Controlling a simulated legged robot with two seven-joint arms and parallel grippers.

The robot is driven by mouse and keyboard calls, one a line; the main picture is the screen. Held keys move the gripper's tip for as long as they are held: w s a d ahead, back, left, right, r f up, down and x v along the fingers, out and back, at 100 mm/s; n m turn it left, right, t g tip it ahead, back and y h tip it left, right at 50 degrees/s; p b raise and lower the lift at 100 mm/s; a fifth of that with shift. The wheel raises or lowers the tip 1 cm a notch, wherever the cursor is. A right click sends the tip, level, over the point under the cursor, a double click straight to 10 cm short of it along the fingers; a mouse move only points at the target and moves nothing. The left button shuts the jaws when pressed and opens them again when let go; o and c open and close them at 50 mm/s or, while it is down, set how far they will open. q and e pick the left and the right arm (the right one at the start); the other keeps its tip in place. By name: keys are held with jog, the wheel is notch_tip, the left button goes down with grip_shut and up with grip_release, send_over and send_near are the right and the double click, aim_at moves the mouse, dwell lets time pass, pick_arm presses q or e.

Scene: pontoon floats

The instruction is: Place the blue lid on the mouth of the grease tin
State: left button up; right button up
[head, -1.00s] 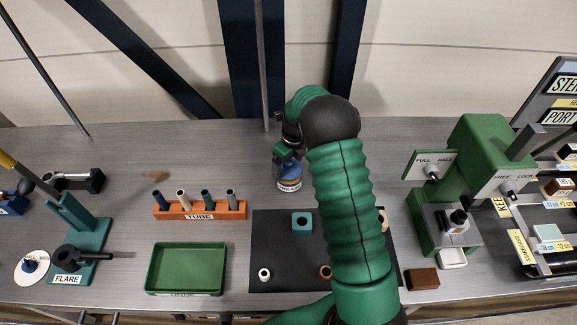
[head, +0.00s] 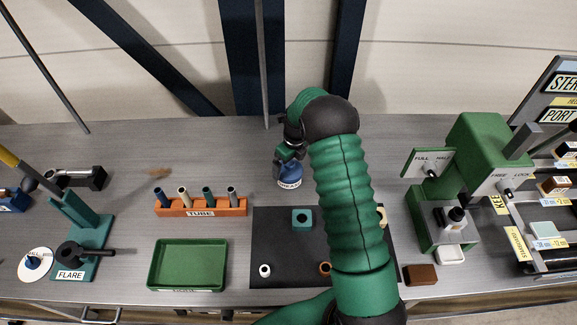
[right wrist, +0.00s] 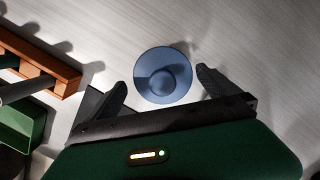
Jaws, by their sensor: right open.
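The grease tin (head: 289,184) stands on the bench behind the dark mat, its label partly showing in the head view. The blue lid (head: 290,170) sits on top of it, over the mouth. In the right wrist view the lid (right wrist: 163,76) shows from above as a round disc with a knob, and it hides the tin. My right gripper (head: 288,154) is just above the lid. In the right wrist view its two fingers (right wrist: 160,88) are apart, one on each side of the lid, with gaps between. My left gripper is not in view.
An orange tube rack (head: 225,207) and a green tray (head: 153,268) stand to the left. The dark mat (head: 285,250) carries a teal block (head: 302,218) and small rings. A green press (head: 475,150) stands at the right. Bare bench lies left of the tin.

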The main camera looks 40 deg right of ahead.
aim_at(293, 166)
jog(key=r, duration=0.3)
jog(key=s+r, duration=0.1)
jog(key=r, duration=0.2)
jog(key=r+b, duration=0.1)
jog(key=r, duration=0.2)
jog(key=shift+s+d+r, duration=0.15)
jog(key=shift+s+r, duration=0.15)
jog(key=shift+r, duration=0.05)
jog(key=s+a+n, duration=0.8)
jog(key=a+n, duration=0.4)
jog(key=n, duration=0.5)
jog(key=s+a+n+t, duration=0.1)
jog(key=s+a+n, duration=0.8)
jog(key=a+n, duration=0.4)
jog(key=n, duration=0.5)
jog(key=shift+a+f, duration=0.2)
jog(key=shift+a, duration=0.05)
